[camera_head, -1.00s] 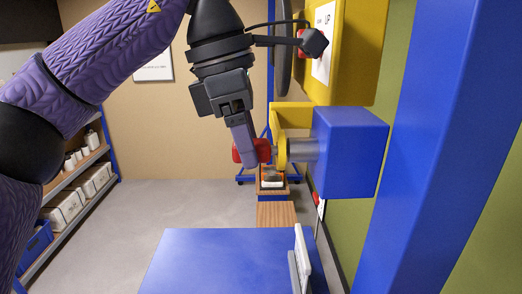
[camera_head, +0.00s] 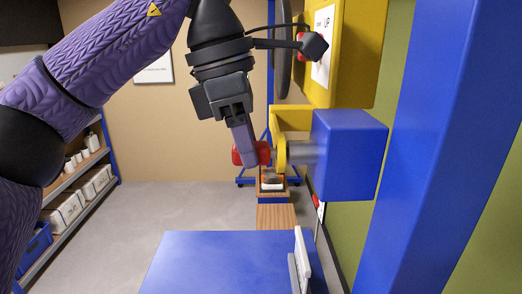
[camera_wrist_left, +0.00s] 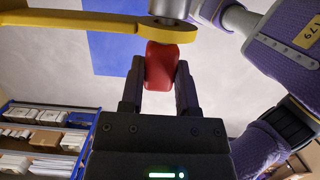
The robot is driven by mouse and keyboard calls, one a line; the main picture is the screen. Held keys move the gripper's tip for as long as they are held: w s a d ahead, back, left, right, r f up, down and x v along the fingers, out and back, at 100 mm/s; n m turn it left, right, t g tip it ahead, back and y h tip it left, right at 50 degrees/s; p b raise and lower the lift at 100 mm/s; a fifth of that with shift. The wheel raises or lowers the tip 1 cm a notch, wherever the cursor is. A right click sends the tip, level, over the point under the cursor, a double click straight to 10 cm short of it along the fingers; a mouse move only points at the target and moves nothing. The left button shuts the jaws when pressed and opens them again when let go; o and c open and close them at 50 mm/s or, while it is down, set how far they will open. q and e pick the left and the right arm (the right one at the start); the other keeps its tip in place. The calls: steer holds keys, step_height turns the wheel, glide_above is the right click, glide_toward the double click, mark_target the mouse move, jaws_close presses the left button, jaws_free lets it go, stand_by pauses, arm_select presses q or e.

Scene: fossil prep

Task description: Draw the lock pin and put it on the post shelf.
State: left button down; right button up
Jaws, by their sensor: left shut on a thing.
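The lock pin's red knob (camera_head: 241,153) shows in the head view beside the yellow ring bracket (camera_head: 282,153). A grey metal cylinder (camera_head: 302,152) runs from the bracket to a blue block (camera_head: 350,153). My left gripper (camera_head: 251,160) is shut on the red knob. In the left wrist view the knob (camera_wrist_left: 161,66) sits between both fingers, right by the yellow bracket arm (camera_wrist_left: 70,26). I cannot tell how much of the pin is inside the cylinder. My right gripper is not in view.
A blue surface (camera_head: 215,262), perhaps the post shelf, lies below, with a pale upright plate (camera_head: 302,255) at its right edge. A blue post (camera_head: 440,150) and a yellow panel (camera_head: 352,60) stand at the right. Storage shelves (camera_head: 85,165) stand at the left.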

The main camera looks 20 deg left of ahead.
arm_select(q)
steer(key=shift+a, duration=0.15)
stand_by(0.5)
steer(key=shift+s+a, duration=0.2)
steer(key=shift+a, duration=0.3)
steer(key=a, duration=0.2)
steer(key=s+a, duration=0.1)
steer(key=a, duration=0.2)
steer(key=shift+s+a, duration=0.3)
steer(key=shift+a, duration=0.05)
stand_by(0.4)
